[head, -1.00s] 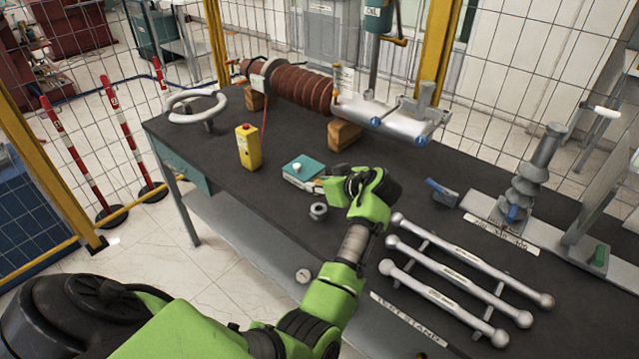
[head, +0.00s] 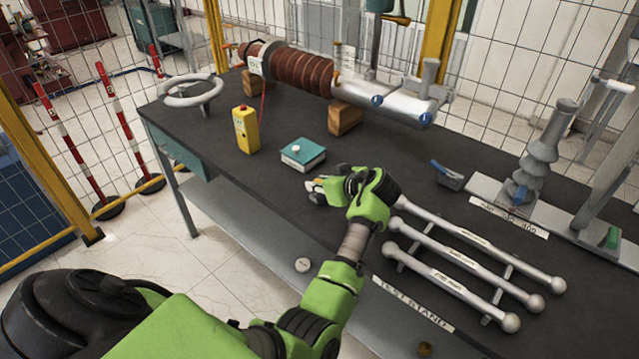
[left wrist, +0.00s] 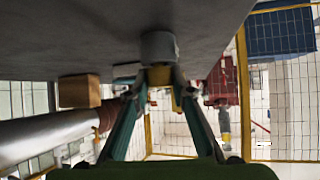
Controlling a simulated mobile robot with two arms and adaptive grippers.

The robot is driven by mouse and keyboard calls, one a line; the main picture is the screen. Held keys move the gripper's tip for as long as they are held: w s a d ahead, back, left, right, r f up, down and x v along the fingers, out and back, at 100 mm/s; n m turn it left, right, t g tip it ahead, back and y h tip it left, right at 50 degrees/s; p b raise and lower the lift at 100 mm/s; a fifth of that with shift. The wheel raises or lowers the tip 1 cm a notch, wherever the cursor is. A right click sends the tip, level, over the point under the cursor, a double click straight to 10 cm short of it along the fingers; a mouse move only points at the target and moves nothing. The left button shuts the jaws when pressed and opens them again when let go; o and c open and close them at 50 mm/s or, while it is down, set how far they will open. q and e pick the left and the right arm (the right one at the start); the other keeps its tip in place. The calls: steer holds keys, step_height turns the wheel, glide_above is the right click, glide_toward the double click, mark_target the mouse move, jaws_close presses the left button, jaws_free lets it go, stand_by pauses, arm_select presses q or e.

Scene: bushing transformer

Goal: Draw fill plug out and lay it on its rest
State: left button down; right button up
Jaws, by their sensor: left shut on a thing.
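My left gripper (head: 316,188) is low over the dark table, its fingers pointing left. It is shut on a small brass-coloured piece, which I take to be the fill plug (left wrist: 159,76); it sits between the fingertips in the left wrist view. A short grey round holder (left wrist: 158,46), likely the rest, stands on the table right at the plug. It also shows at the fingertips in the head view (head: 317,199). Whether the plug touches or sits in it, I cannot tell. My right gripper is not in view.
A teal block with a white knob (head: 303,154) lies just behind the fingers. A yellow box with a red button (head: 246,130) stands to its left. Several silver bars (head: 458,262) lie to the right. A brown ribbed bushing (head: 300,72) lies at the back.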

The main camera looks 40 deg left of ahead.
arm_select(q)
steer(key=shift+s+f, duration=0.1)
steer(key=shift+f, duration=0.05)
steer(key=c, duration=1.7)
jaws_free()
steer(key=shift+r, duration=0.45)
step_height(320, 180, up, 9)
